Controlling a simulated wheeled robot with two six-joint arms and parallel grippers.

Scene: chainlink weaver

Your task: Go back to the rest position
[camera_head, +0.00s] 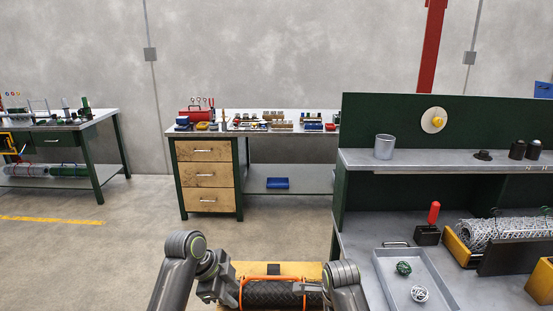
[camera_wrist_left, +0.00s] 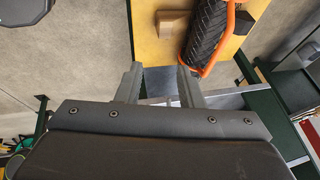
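My left gripper (camera_wrist_left: 160,80) is open in the left wrist view. Its two fingers stand apart with nothing seen between them but background. In the head view the left gripper (camera_head: 214,280) is low in the picture, beside a yellow-topped surface (camera_head: 290,268). A black ribbed roll (camera_head: 272,294) with an orange handle lies on the yellow surface between my arms. The roll (camera_wrist_left: 207,32) also shows beyond the left fingers in the wrist view.
At right is a workbench with a shelf (camera_head: 450,160), a grey tray (camera_head: 385,272) holding a green ball (camera_head: 404,267) and a white ball (camera_head: 419,293), and a red-handled tool (camera_head: 434,213). Benches stand along the back wall.

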